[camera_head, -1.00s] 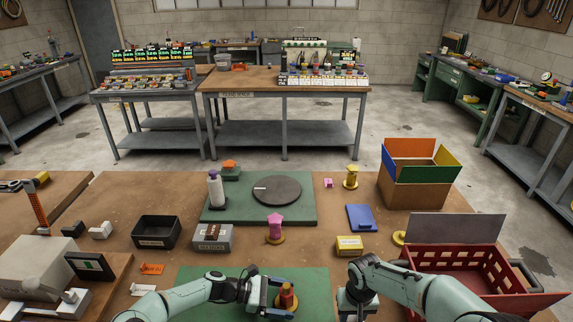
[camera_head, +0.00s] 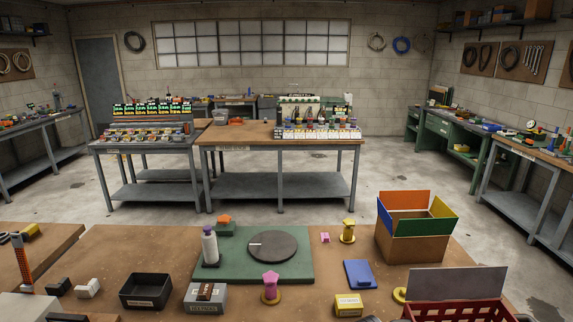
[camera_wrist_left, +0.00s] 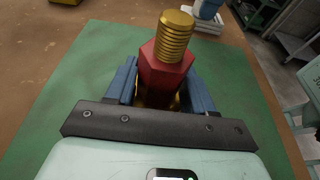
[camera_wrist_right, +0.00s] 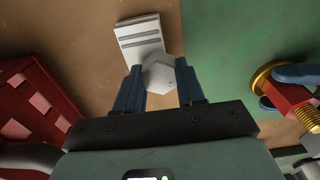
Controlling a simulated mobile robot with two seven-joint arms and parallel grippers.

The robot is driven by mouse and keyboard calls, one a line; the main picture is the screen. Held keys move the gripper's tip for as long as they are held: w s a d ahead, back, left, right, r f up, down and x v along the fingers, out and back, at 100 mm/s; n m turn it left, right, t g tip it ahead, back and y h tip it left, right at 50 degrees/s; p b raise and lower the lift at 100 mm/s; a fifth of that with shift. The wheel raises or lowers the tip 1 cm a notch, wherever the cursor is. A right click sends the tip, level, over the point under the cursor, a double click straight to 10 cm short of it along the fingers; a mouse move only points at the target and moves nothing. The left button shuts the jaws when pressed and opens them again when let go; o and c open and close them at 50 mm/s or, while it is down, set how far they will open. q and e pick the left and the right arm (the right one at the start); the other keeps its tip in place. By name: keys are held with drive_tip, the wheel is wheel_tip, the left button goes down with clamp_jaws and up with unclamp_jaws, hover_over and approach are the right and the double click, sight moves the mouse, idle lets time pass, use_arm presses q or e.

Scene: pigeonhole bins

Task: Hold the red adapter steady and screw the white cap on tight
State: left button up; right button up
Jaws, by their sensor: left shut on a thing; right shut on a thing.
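In the left wrist view, my left gripper (camera_wrist_left: 160,88) is shut on the red adapter (camera_wrist_left: 166,72), with its blue fingers on either side. The adapter's brass thread (camera_wrist_left: 175,36) points up and is bare. In the right wrist view, my right gripper (camera_wrist_right: 160,84) is shut on the white cap (camera_wrist_right: 158,74), which has a hexagonal outline. The adapter (camera_wrist_right: 290,98) also shows at that view's right edge, apart from the cap. Neither gripper shows clearly in the head view.
A green mat (camera_wrist_left: 75,100) lies under the adapter. A white block with grey stripes (camera_wrist_right: 140,38) is beyond the cap. A red crate (camera_head: 455,311) stands at the right.

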drive_tip(key=w+a+r, duration=0.3)
drive_tip(key=a+r, duration=0.4)
drive_tip(key=a, duration=0.1)
drive_tip(key=w+a+r, duration=0.4)
drive_tip(key=a+r, duration=0.3)
drive_tip(key=a, duration=0.2)
drive_tip(key=shift+a, duration=0.3)
drive_tip(key=shift+f, duration=2.8)
drive_tip(key=shift+f, duration=1.95)
